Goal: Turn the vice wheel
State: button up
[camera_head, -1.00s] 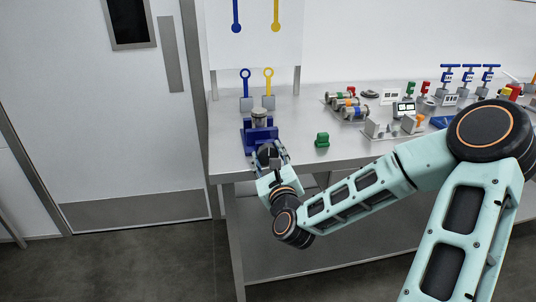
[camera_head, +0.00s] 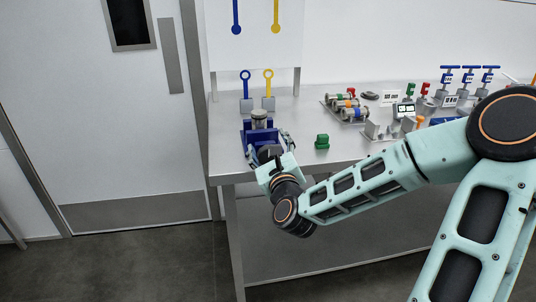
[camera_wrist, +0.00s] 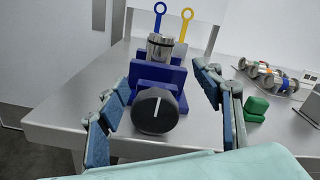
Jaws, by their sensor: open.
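The blue vice (camera_head: 258,127) stands near the left end of the steel table, and also shows in the wrist view (camera_wrist: 154,76). A metal cylinder (camera_wrist: 160,48) sits in its jaws. The vice wheel (camera_wrist: 155,112) is a dark round knob with a white line on its face, at the vice's front. My gripper (camera_wrist: 155,100) is open, with one finger on each side of the wheel and a gap to it on both sides. In the head view my gripper (camera_head: 269,145) reaches to the vice's front, and the wheel is largely hidden there.
A green block (camera_head: 322,142) stands right of the vice. A blue ring-topped tool (camera_head: 245,88) and a yellow one (camera_head: 268,88) stand behind it. Coloured cylinders (camera_head: 346,106) lie further right. The table's front edge is below my gripper.

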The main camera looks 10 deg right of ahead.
aim_at(268, 147)
jog(key=shift+r, duration=3.1)
